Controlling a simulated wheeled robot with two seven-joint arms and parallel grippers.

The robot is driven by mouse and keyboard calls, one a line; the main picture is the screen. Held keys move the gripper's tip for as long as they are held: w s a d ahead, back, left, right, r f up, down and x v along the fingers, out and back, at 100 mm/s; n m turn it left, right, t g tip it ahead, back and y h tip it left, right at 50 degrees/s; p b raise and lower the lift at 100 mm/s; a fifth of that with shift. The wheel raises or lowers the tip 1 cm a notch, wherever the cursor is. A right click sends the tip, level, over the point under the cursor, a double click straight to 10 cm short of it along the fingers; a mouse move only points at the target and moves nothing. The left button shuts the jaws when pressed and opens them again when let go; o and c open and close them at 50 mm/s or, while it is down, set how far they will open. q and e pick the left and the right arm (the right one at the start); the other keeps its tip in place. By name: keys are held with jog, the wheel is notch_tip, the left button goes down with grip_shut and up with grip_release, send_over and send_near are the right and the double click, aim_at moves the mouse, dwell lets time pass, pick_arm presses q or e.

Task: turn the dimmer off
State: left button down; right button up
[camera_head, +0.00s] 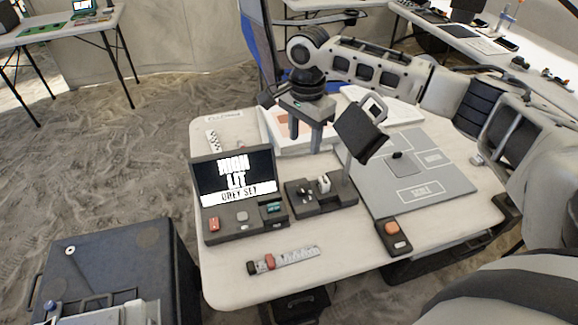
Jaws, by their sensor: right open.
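A flat white strip with marks (298,255) lies near the table's front edge. It has a small red block (269,261) near its left end and a dark end piece. It looks like a slider and may be the dimmer, but no label is readable. A dark console (245,225) with a lit screen (233,178), a red button and other small controls stands behind it. My right gripper (305,138) is open and empty, fingers down, above the table behind a small dark tray (318,200). It is well apart from the strip. My left gripper is out of view.
A black tilted lamp-like head (360,133) stands close right of my right gripper. A grey mat (425,178) covers the table's right side, with an orange-button box (394,235) before it. A dark case (110,260) stands on the floor at left. Bare tabletop surrounds the strip.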

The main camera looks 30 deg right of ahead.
send_over(302, 188)
notch_tip(302, 188, down, 5)
notch_tip(302, 188, down, 9)
jog(key=shift+f, duration=0.15)
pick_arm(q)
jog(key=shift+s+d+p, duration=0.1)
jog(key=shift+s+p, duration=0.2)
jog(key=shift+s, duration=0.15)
pick_arm(e)
jog(key=shift+f, duration=0.7)
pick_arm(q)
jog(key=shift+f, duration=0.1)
pick_arm(e)
jog(key=c, duration=1)
